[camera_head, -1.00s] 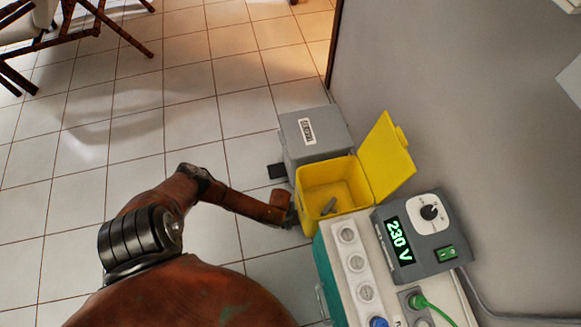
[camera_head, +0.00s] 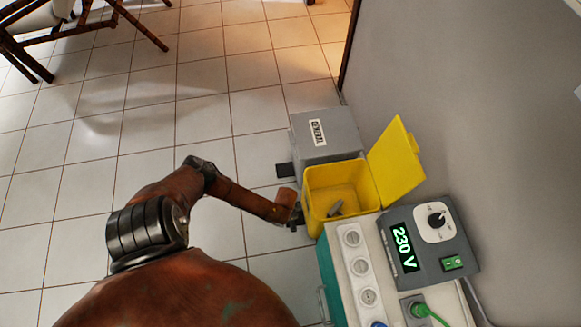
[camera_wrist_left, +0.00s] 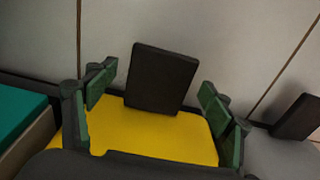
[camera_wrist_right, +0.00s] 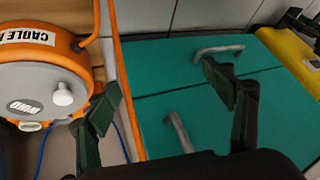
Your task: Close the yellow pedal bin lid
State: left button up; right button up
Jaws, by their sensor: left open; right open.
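The yellow pedal bin (camera_head: 313,206) stands on the floor beside the cabinet. Its yellow lid (camera_head: 397,163) is raised, leaning back toward the grey wall. My left gripper (camera_head: 296,215) is low beside the bin's left side. In the left wrist view, my open left gripper (camera_wrist_left: 160,94) has its fingers on either side of the dark pedal (camera_wrist_left: 162,78), with the yellow bin body (camera_wrist_left: 155,134) below it in the picture. Contact with the pedal cannot be told.
A grey bin (camera_head: 323,134) with its own dark pedal (camera_head: 285,170) stands behind the yellow one. A 230 V unit (camera_head: 430,237) sits on the cabinet at right. An orange cable reel (camera_wrist_right: 50,75) is left in the right wrist view.

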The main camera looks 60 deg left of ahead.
pick_arm(q)
notch_tip(320, 180, up, 11)
jog(key=shift+s+a, duration=0.15)
jog(key=shift+s, duration=0.3)
